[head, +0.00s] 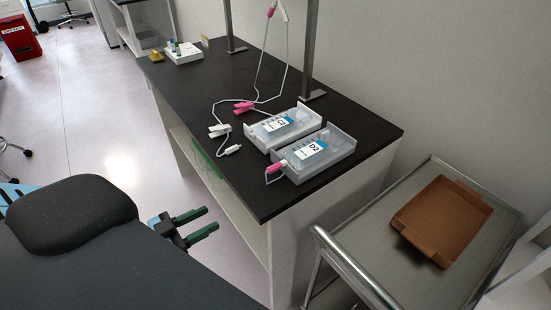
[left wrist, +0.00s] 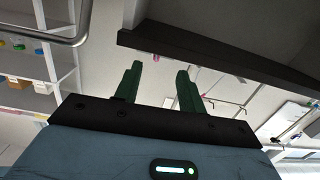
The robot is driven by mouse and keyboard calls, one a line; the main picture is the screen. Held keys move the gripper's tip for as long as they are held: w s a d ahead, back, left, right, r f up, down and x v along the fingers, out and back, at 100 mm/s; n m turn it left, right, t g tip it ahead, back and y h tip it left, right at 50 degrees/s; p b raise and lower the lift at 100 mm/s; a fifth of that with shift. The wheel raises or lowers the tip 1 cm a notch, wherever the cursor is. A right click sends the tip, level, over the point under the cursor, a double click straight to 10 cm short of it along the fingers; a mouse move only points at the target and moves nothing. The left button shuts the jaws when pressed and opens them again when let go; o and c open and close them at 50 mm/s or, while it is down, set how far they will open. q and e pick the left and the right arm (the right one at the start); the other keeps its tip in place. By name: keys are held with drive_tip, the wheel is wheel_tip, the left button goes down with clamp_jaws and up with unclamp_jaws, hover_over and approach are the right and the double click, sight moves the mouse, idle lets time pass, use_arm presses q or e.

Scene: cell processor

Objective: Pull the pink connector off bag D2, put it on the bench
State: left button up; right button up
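Bag D2 (head: 322,155) lies in a clear tray at the front right of the black bench (head: 247,198). A pink connector (head: 276,167) sits at the left end of bag D2, with a short white tube beside it. My left gripper (head: 205,222) is left of the bench's front edge, apart from the bench and the bag. Its two green fingers are spread and empty; they also show spread in the left wrist view (left wrist: 158,82). My right gripper is not in view.
Bag C2 (head: 279,124) lies in its own tray just behind D2. Another pink connector (head: 243,107) and white tubing with clamps (head: 219,130) lie left of C2. Metal posts rise from the bench. A steel cart (head: 374,262) with a brown tray (head: 441,217) stands at right.

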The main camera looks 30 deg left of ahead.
use_arm(q)
drive_tip(key=s+d+f+n+g+y, duration=0.1)
drive_tip(key=s+d+f+g+y, duration=0.1)
drive_tip(key=f, duration=0.5)
drive_tip(key=s+d+f+n+g+y, duration=0.1)
drive_tip(key=s+d+f+g+y, duration=0.1)
drive_tip(key=s+f, duration=0.4)
wheel_tip(320, 180, down, 2)
drive_tip(key=shift+s+d+f, duration=0.1)
drive_tip(key=shift+s+d, duration=0.1)
drive_tip(key=shift+d, duration=0.7)
drive_tip(key=s+d+f+g, duration=0.1)
drive_tip(key=s+d+f, duration=0.1)
drive_tip(key=d, duration=0.1)
drive_tip(key=s+d+f+g, duration=0.1)
drive_tip(key=s+d+f, duration=0.1)
drive_tip(key=d, duration=0.1)
drive_tip(key=s+d+f+g, duration=0.1)
drive_tip(key=s+d+f, duration=0.1)
drive_tip(key=s+d, duration=0.1)
drive_tip(key=shift+d+f+g, duration=0.35)
drive_tip(key=shift+f+g, duration=0.05)
drive_tip(key=shift+c, duration=0.4)
drive_tip(key=shift+w+d, duration=0.1)
